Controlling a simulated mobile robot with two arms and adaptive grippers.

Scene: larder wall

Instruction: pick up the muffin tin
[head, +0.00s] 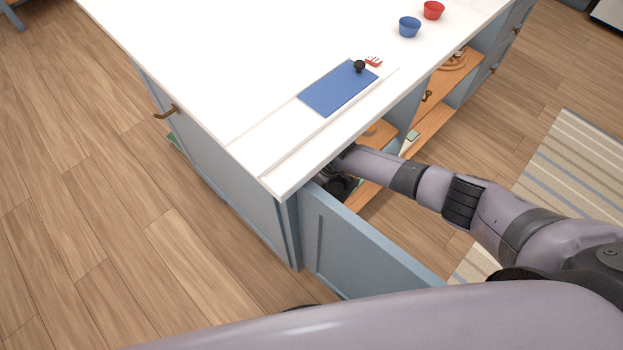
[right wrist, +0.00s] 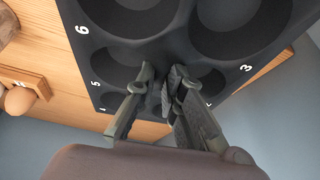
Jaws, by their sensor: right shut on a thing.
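The muffin tin (right wrist: 128,62) is dark grey with round cups and white numbers beside them. It fills the upper middle of the right wrist view, over a wooden shelf. My right gripper (right wrist: 162,82) is shut on the muffin tin, with its fingers on the strip between cups. In the head view my right arm reaches under the countertop into the island cabinet. There the countertop edge hides much of the hand, and I cannot clearly make out the tin. My left gripper is not in view.
An open blue cabinet door (head: 365,247) stands beside my right arm. The white countertop (head: 215,70) overhangs the opening and holds a blue board (head: 338,88), a blue bowl (head: 409,27) and a red bowl (head: 433,10). A wooden block (right wrist: 25,80) with round items is left of the tin.

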